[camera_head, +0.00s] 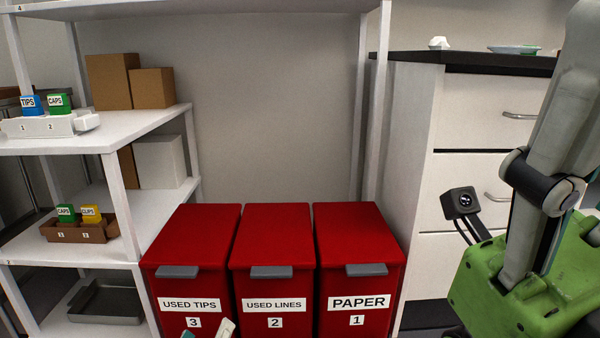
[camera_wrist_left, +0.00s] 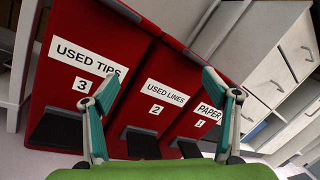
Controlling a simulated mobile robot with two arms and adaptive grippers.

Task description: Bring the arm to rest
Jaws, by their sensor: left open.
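My left gripper (camera_head: 206,332) shows only as pale and teal fingertips at the bottom edge of the head view, in front of the red bins. In the left wrist view my left gripper (camera_wrist_left: 157,88) is open, its two fingers spread wide with nothing between them. Beyond the fingers are the used tips bin (camera_wrist_left: 72,36), the used lines bin (camera_wrist_left: 124,96) and the paper bin (camera_wrist_left: 187,121), tilted in that view. Green and grey arm parts of mine fill the right side of the head view; no right fingers show there.
White shelves (camera_head: 150,122) stand at the left with brown boxes (camera_head: 112,80), small labelled boxes (camera_head: 60,102) and a grey tray (camera_head: 105,302). A white drawer cabinet (camera_head: 470,110) with a dark top stands at the right. Above the bins is open space before the wall.

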